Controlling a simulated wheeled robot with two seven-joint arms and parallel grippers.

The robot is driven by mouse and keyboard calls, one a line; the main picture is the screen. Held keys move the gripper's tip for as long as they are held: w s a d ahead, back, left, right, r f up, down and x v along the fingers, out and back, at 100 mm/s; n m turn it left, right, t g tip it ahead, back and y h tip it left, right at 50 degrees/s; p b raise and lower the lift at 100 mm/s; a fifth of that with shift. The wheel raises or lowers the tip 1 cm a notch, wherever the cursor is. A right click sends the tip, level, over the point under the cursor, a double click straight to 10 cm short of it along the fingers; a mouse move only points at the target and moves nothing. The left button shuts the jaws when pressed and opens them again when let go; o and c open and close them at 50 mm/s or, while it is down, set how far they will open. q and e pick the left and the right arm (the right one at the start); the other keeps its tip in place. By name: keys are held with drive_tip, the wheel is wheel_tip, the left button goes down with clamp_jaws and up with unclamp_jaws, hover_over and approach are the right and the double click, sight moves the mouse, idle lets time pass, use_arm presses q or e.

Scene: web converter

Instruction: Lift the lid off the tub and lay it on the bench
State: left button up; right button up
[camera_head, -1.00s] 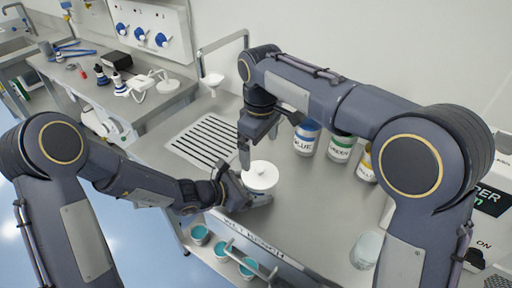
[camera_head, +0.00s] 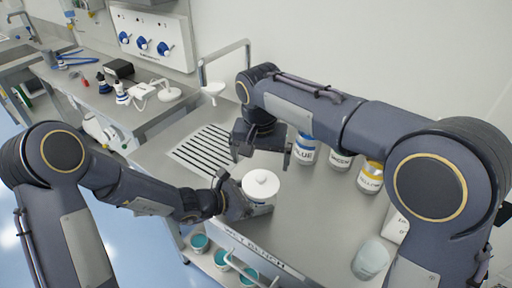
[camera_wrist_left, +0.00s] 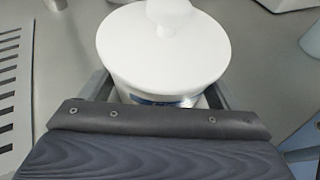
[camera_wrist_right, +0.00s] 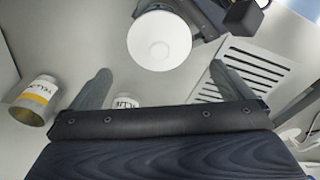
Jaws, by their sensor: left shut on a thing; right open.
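The tub (camera_head: 260,207) stands on the grey bench (camera_head: 312,228) near its front edge. Its round white lid (camera_head: 261,184) with a knob sits on top, and the lid also shows in the left wrist view (camera_wrist_left: 163,50) and the right wrist view (camera_wrist_right: 159,42). My left gripper (camera_head: 250,205) is shut around the tub's body, one finger on each side, as the left wrist view shows. My right gripper (camera_head: 262,150) is open and empty, behind and above the lid, apart from it. Its two fingers are spread wide in the right wrist view.
Blue (camera_head: 305,152), green (camera_head: 341,157) and yellow (camera_head: 370,177) labelled containers stand behind the tub to the right. A drain grille (camera_head: 204,147) lies to the left. A pale rounded object (camera_head: 370,258) is at the front right. Bare bench lies right of the tub.

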sight(263, 178)
drive_tip(key=f, duration=0.5)
drive_tip(key=w+f, duration=0.1)
drive_tip(key=f, duration=0.2)
drive_tip(key=shift+d, duration=0.1)
drive_tip(key=c, duration=0.8)
drive_tip(key=shift+c, duration=0.2)
drive_tip(key=shift+d, duration=0.4)
drive_tip(key=shift+r, duration=0.1)
drive_tip(key=shift+r, duration=1.05)
